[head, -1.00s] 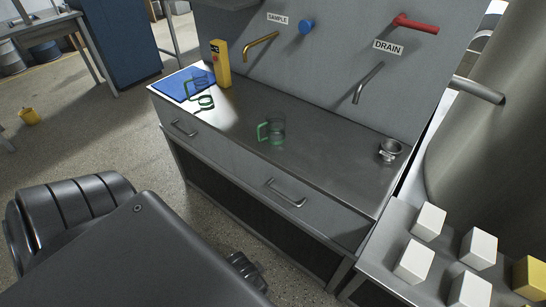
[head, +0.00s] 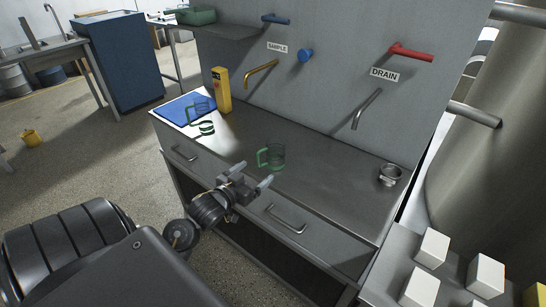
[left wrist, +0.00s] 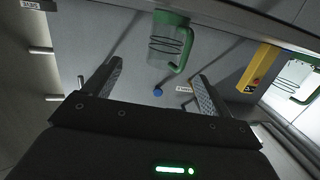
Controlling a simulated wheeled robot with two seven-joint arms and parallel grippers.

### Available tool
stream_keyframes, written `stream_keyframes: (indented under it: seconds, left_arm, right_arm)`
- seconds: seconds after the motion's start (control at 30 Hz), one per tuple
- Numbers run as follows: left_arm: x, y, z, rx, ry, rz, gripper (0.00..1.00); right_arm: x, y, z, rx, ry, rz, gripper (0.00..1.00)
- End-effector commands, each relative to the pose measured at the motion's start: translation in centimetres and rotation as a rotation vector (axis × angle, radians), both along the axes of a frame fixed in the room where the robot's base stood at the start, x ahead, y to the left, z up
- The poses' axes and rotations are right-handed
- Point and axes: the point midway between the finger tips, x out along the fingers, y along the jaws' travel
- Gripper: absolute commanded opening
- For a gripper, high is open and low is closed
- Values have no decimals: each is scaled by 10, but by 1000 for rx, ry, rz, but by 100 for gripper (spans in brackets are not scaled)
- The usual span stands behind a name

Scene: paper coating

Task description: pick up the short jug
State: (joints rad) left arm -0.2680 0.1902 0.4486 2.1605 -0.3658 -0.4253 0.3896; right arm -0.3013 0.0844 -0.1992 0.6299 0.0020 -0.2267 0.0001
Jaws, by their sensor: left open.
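A clear jug with a green handle (head: 275,158) stands on the steel counter, near its middle. A second clear jug with green parts (head: 203,119) stands farther left by a blue mat; I cannot tell for sure which is shorter. My left gripper (head: 252,174) is open and empty, at the counter's front edge, just short of the middle jug and apart from it. In the left wrist view the middle jug (left wrist: 166,42) shows ahead between the open fingers (left wrist: 158,72), and the other jug (left wrist: 292,79) is at the right edge. My right gripper is out of view.
The blue mat (head: 176,109) and a yellow box (head: 222,90) are at the counter's left end. A small metal cup (head: 390,174) stands at the right. A brass spout (head: 262,73) and a steel drain spout (head: 366,108) stick out above. Drawer handles (head: 286,220) project in front.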

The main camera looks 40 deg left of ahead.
Motion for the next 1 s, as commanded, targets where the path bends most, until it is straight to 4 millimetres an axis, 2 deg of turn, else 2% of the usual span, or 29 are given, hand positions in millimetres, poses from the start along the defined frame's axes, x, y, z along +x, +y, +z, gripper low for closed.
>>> stream_keyframes:
  seconds: [0.1, 0.2, 0.37, 0.63, 0.9, 1.0]
  left_arm:
    - [6, 13, 19, -13, -90, -13, 84]
    - [7, 16, 25, -17, -118, -20, 84]
    - [15, 17, 26, -19, -123, -20, 84]
    - [55, 19, 26, -19, -122, -20, 84]
    - [65, 20, 25, -18, -119, -20, 84]
    - [76, 20, 26, -19, -121, -20, 84]
  right_arm:
    - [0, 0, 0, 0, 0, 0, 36]
    - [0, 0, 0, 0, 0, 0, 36]
    - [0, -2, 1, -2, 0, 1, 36]
    - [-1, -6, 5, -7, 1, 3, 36]
    - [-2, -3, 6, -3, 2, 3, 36]
    - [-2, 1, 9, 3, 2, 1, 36]
